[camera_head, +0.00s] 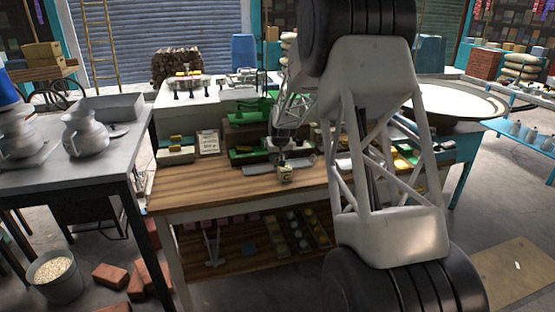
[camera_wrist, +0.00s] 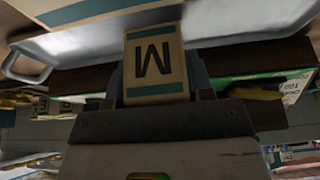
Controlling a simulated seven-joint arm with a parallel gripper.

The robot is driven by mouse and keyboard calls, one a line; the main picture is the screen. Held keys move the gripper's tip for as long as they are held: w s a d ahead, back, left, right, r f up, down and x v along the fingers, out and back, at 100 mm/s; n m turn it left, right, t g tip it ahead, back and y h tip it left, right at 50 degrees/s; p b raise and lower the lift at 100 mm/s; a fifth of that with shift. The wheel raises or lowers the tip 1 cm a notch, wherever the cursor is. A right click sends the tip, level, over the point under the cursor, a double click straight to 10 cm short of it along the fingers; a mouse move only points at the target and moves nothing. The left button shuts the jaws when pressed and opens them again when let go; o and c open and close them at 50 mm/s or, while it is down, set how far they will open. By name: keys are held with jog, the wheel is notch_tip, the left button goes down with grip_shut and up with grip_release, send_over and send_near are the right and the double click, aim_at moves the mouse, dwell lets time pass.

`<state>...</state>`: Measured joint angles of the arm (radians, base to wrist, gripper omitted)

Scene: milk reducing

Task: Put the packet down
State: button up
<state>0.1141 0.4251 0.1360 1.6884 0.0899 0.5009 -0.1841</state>
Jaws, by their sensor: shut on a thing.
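The packet (camera_head: 286,174) is small and cream-coloured, with a dark label. In the head view it is at my gripper's tip, over the front part of the wooden table (camera_head: 200,191). In the wrist view the packet (camera_wrist: 156,40) shows a dark letter and teal bands. My gripper (camera_head: 284,163) is shut on it, with a finger on either side in the wrist view (camera_wrist: 157,80). I cannot tell whether the packet's base touches the tabletop.
A shallow metal tray (camera_head: 262,170) lies just behind the packet; its rim also shows in the wrist view (camera_wrist: 85,42). Green scales (camera_head: 250,114) and a small sign (camera_head: 208,142) stand farther back. The tabletop left of the packet is clear.

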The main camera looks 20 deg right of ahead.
jog(key=shift+f, duration=0.55)
jog(key=o, duration=1)
jog(key=shift+f, duration=0.1)
jog(key=shift+v, duration=6.1)
